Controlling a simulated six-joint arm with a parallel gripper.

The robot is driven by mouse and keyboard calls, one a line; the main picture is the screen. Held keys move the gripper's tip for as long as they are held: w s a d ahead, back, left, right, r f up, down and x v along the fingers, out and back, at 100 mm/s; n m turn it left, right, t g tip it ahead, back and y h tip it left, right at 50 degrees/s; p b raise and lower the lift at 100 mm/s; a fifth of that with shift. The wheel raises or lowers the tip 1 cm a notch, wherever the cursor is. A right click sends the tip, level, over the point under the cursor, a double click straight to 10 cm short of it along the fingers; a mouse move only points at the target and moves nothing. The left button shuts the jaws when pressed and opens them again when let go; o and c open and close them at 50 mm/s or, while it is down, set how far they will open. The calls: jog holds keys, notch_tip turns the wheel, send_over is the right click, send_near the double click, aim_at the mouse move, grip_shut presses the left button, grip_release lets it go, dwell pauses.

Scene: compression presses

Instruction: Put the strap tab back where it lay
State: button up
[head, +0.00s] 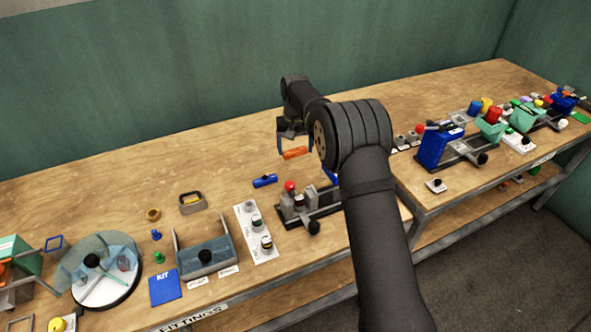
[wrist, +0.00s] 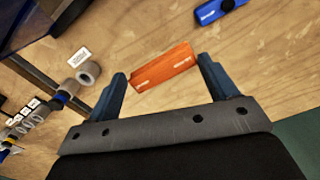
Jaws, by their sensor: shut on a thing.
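My gripper (head: 295,149) is over the wooden bench, left of my big arm joint. It is shut on an orange tab (head: 293,154), which I take for the strap tab. In the wrist view the orange tab (wrist: 166,66) lies lengthwise between the two blue-grey fingers of my gripper (wrist: 162,70), with small pale print on it. It appears to be above the bench top; the exact height is hard to tell. A similar blue tab (head: 265,181) lies on the bench to the lower left, and it also shows at the top of the wrist view (wrist: 218,9).
A press with a red knob (head: 291,187) stands just below my gripper, partly behind my arm. A white plate with knobs (head: 256,232) is to its left. A blue press (head: 438,148) is at the right. The bench behind and left of my gripper is bare.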

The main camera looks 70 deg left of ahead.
aim_at(296, 151)
notch_tip(296, 151, down, 8)
jog(key=shift+f, duration=0.1)
dwell(0.4)
jog(key=o, duration=1)
jog(key=shift+f, duration=0.1)
jog(key=shift+o, duration=0.2)
notch_tip(296, 151, up, 12)
jog(key=shift+r, duration=0.15)
